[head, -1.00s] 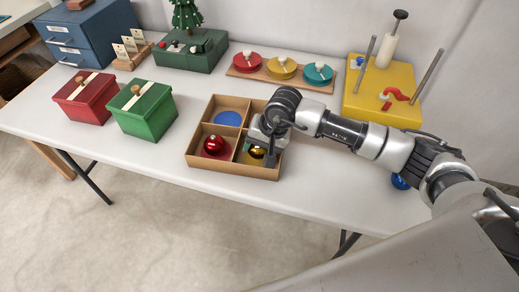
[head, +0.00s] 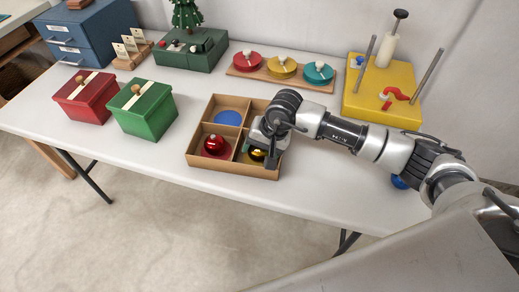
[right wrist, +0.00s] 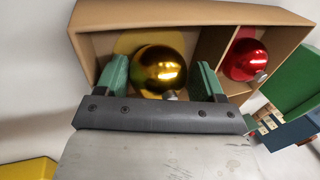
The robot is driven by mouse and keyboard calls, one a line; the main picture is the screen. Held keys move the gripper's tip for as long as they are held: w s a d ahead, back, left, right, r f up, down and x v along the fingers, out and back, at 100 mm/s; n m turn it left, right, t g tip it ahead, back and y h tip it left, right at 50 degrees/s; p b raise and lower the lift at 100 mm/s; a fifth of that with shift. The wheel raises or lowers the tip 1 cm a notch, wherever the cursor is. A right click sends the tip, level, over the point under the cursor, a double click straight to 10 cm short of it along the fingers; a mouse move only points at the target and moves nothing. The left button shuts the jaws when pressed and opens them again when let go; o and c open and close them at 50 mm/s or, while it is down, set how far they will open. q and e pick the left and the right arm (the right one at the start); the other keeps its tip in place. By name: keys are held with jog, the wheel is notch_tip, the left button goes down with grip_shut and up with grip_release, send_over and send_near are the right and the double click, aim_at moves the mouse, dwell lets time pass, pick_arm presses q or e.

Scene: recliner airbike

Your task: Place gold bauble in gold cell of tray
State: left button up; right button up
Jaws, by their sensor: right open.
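The gold bauble (right wrist: 158,72) sits in a tray compartment with a yellow-gold floor patch (right wrist: 125,42), the front right cell in the head view. In the head view the bauble (head: 257,154) is partly hidden by my right gripper (head: 268,148). In the right wrist view my right gripper (right wrist: 162,82) is open, its green fingers on either side of the bauble with small gaps. The cardboard tray (head: 232,171) has several cells. A red bauble (head: 214,145) sits in the front left cell, and the back left cell shows a blue disc (head: 228,118). My left gripper is not in view.
A red box (head: 84,98) and green box (head: 142,113) stand left of the tray. A board with coloured discs (head: 281,69) lies behind it. A yellow block with posts (head: 381,98) is at the right. A blue ball (head: 399,182) is beside my right arm.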

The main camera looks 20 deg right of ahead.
jog(key=v, duration=1.1)
jog(key=shift+r+b, duration=0.15)
jog(key=shift+b, duration=0.3)
